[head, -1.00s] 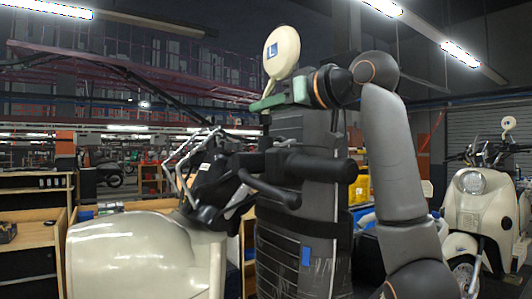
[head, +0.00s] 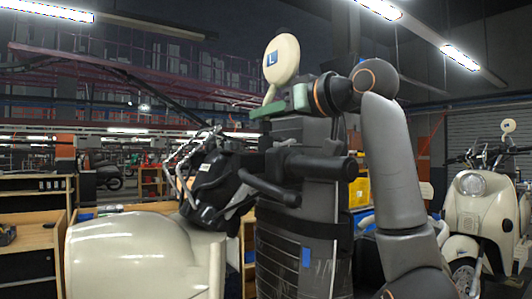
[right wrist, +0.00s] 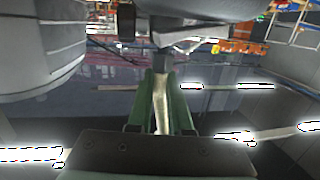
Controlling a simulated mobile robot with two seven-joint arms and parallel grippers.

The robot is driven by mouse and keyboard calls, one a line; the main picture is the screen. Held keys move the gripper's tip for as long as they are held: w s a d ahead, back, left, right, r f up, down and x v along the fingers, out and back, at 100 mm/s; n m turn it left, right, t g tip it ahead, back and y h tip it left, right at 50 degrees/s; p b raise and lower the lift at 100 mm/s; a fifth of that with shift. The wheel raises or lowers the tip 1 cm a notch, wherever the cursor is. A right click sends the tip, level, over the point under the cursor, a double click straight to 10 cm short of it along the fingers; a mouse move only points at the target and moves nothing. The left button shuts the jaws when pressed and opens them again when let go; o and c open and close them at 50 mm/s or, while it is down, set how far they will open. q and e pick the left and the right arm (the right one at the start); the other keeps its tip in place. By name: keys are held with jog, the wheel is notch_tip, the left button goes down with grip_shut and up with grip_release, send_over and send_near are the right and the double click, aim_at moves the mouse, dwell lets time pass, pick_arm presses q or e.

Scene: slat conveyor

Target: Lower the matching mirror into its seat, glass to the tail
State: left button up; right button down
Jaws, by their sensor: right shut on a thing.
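The cream round mirror (head: 281,62), with a blue "L" label facing the head camera, is upright above the handlebar. Its glass is hidden in this view. My right gripper (head: 266,110) is shut on the mirror's stem below the round head. In the right wrist view the pale stem (right wrist: 161,105) stands between the green fingers. The near scooter's black handlebar (head: 310,166) and its lever (head: 268,190) are below the gripper. The mirror seat cannot be made out clearly. My left gripper is not in view.
The near scooter's cream bodywork (head: 140,255) fills the lower left. A second cream scooter (head: 480,215) with a mirror stands at the right. Wooden shelves (head: 35,235) are at the left, and a yellow bin (head: 360,192) is behind my arm.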

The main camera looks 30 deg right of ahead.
jog(key=shift+f+b, duration=0.35)
jog(key=shift+f, duration=0.45)
dwell(0.4)
jog(key=c, duration=0.8)
grip_release()
jog(key=shift+r, duration=0.1)
jog(key=shift+o, duration=0.2)
jog(key=shift+s, duration=0.1)
jog(key=b+v, duration=0.3)
jog(key=v, duration=0.9)
jog(key=shift+s, duration=0.2)
jog(key=shift+r, duration=0.1)
jog(key=shift+d, duration=0.1)
